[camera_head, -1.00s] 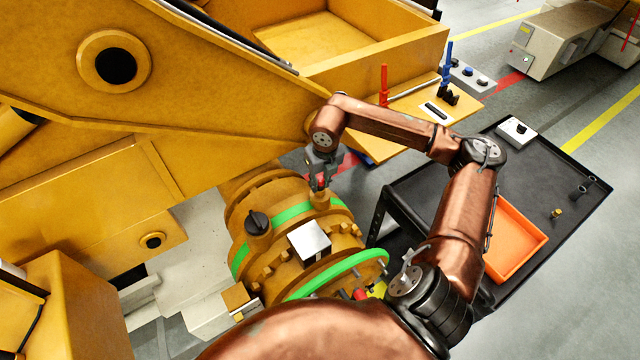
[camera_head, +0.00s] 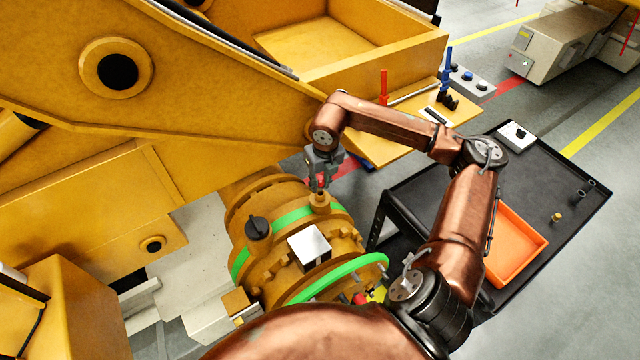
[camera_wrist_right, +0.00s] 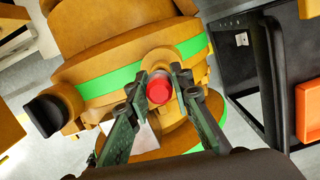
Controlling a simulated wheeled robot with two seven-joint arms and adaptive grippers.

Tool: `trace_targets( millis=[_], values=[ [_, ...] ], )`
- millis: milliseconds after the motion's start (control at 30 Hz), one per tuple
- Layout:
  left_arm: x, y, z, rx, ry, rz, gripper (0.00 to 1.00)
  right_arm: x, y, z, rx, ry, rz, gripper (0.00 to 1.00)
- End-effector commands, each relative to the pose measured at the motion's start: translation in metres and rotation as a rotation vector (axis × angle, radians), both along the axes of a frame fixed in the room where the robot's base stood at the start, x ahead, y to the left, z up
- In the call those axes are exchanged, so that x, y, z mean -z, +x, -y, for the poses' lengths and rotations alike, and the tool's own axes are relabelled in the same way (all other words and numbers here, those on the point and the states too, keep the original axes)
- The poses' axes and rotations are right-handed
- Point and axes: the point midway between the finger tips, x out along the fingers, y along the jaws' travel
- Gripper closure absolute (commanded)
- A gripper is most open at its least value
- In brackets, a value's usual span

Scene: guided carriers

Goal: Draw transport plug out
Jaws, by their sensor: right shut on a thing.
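The red transport plug (camera_head: 319,182) is at the top of a small yellow boss (camera_head: 320,202) on the rounded yellow housing (camera_head: 285,263). My right gripper (camera_head: 319,178) points down at it from above. In the right wrist view the red plug (camera_wrist_right: 159,88) sits between the two fingertips of the right gripper (camera_wrist_right: 158,86), which is shut on it. The boss (camera_wrist_right: 161,60) shows just behind the plug there. I cannot tell how far the plug is seated in the boss. My left gripper is not in view.
A black knob (camera_head: 257,228) and a silver block (camera_head: 309,245) stand on the housing near the boss. A black cart (camera_head: 555,185) with an orange tray (camera_head: 515,245) stands to the right. A yellow shelf (camera_head: 375,150) with red and blue tools lies behind my arm.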

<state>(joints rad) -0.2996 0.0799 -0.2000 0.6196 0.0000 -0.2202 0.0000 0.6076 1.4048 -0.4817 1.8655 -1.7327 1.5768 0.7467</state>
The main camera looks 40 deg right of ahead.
Motion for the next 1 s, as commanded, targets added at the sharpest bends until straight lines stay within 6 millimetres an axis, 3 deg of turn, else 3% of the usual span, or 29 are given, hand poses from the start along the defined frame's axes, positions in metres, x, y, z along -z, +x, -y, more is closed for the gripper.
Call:
trace_targets(
  millis=[467, 1000],
  values=[
    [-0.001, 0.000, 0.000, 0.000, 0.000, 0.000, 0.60, -0.006, 0.000, 0.000, 0.000, 0.001, 0.001, 1.00],
    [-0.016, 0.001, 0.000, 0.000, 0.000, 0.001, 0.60, -0.043, 0.000, 0.000, 0.000, 0.001, 0.001, 1.00]
  ],
)
